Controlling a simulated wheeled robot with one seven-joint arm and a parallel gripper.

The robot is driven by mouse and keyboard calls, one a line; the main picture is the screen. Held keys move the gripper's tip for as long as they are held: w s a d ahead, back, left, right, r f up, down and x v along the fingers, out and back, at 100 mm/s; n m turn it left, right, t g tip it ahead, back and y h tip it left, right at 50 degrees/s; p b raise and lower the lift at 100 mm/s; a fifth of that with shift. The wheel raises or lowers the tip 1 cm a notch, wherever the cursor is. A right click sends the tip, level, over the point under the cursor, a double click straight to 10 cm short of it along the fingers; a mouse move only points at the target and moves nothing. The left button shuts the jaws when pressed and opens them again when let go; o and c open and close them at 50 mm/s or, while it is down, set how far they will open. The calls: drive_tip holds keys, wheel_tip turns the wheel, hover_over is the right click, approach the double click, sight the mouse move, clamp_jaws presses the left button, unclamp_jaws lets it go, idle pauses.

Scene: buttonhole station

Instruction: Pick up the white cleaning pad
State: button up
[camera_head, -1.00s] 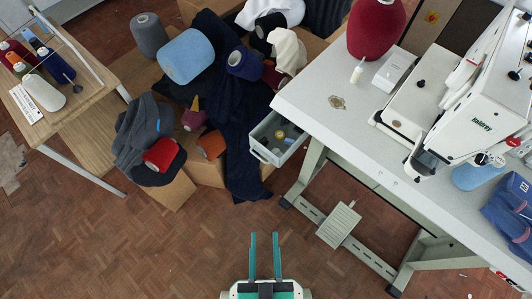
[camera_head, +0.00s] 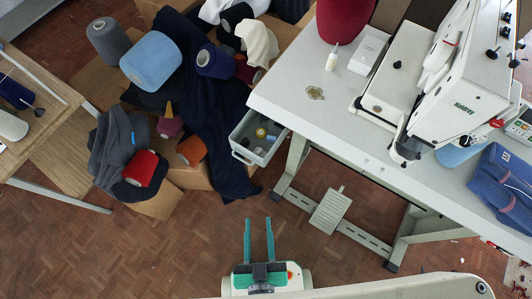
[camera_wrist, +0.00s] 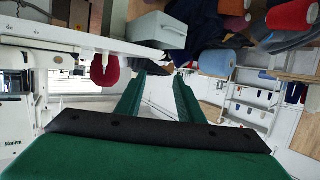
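No item is clearly recognisable as the white cleaning pad. A white block-like item (camera_head: 368,54) lies on the sewing table (camera_head: 300,85), beside a small white bottle (camera_head: 359,60); I cannot tell whether it is the pad. My gripper (camera_head: 258,222) is over the wooden floor, in front of the table and below its open drawer in the picture. Its two green fingers are parallel and apart, with nothing between them. In the wrist view the fingers (camera_wrist: 160,78) also show a clear gap.
The grey drawer (camera_head: 260,138) holds small items. A white sewing machine (camera_head: 460,100) and folded blue garments (camera_head: 500,185) occupy the table's right. Boxes with yarn cones and dark cloth (camera_head: 205,120) stand left of the drawer.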

drive_tip(key=w+a+f+m+g+h, duration=0.1)
drive_tip(key=w+a+f+m+g, duration=0.3)
drive_tip(key=a+f, duration=0.7)
drive_tip(key=w+a+f+g+y, duration=0.1)
drive_tip(key=w+a+f+g, duration=0.25)
drive_tip(key=w+a, duration=0.8)
drive_tip(key=w+d+r+g, duration=0.2)
drive_tip(key=w+d+r, duration=0.1)
drive_tip(key=w, duration=0.6)
wheel_tip(320, 180, up, 7)
drive_tip(key=m+g, duration=0.3)
drive_tip(key=g, duration=0.2)
hover_over(260, 150)
drive_tip(key=f, duration=0.5)
drive_tip(key=shift+w+f, duration=0.15)
drive_tip(key=shift+w, duration=0.1)
drive_tip(key=shift+s+f, duration=0.2)
drive_tip(key=shift+f, duration=2.4)
clamp_jaws()
